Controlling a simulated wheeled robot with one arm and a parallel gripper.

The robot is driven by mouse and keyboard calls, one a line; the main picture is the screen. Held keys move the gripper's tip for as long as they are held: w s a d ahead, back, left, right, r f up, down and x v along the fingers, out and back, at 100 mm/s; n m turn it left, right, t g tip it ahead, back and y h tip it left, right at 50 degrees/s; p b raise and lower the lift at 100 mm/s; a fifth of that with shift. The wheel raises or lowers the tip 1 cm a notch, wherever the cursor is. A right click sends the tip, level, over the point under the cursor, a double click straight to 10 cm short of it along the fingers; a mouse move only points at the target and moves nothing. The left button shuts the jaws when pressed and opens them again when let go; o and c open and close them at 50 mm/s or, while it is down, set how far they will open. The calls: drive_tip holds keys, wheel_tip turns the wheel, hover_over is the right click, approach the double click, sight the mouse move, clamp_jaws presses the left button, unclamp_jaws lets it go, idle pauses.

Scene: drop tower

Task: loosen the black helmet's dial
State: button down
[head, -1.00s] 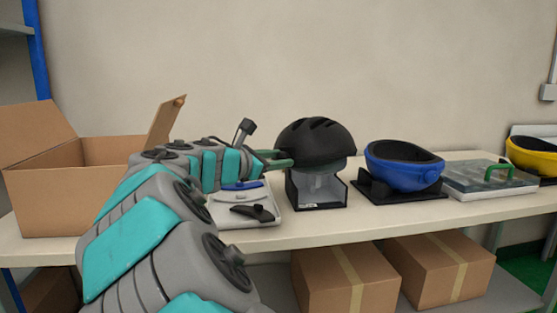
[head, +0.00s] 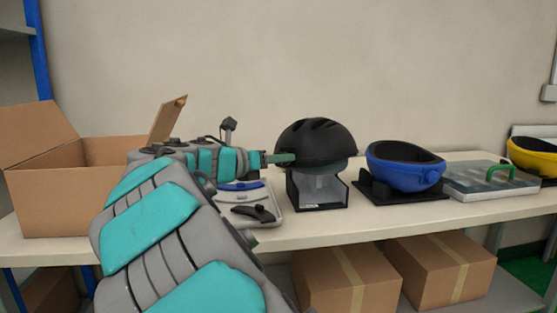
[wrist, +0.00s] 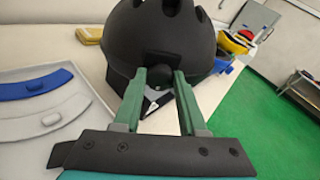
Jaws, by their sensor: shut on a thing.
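The black helmet (head: 315,143) sits upright on a black stand with a clear front (head: 318,188) on the table. In the wrist view the helmet (wrist: 160,38) fills the upper middle. My gripper (head: 286,158) reaches the helmet's left lower rim from the left. In the wrist view the green fingers of my gripper (wrist: 160,84) are at the back of the helmet's rim, shut on the dial (wrist: 159,86), a small dark part between the tips. The fingers hide much of the dial.
A tray (head: 275,205) with curved blue, white and black pieces lies left of the stand. A blue helmet (head: 405,165) on a black base, a clear-lidded case (head: 488,181) and a yellow helmet (head: 535,155) stand to the right. An open cardboard box (head: 65,195) is at left.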

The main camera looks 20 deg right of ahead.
idle(0.4)
drive_tip(key=shift+c, duration=2.2)
unclamp_jaws()
drive_tip(key=v, duration=0.8)
drive_tip(key=shift+s+d+f, duration=0.1)
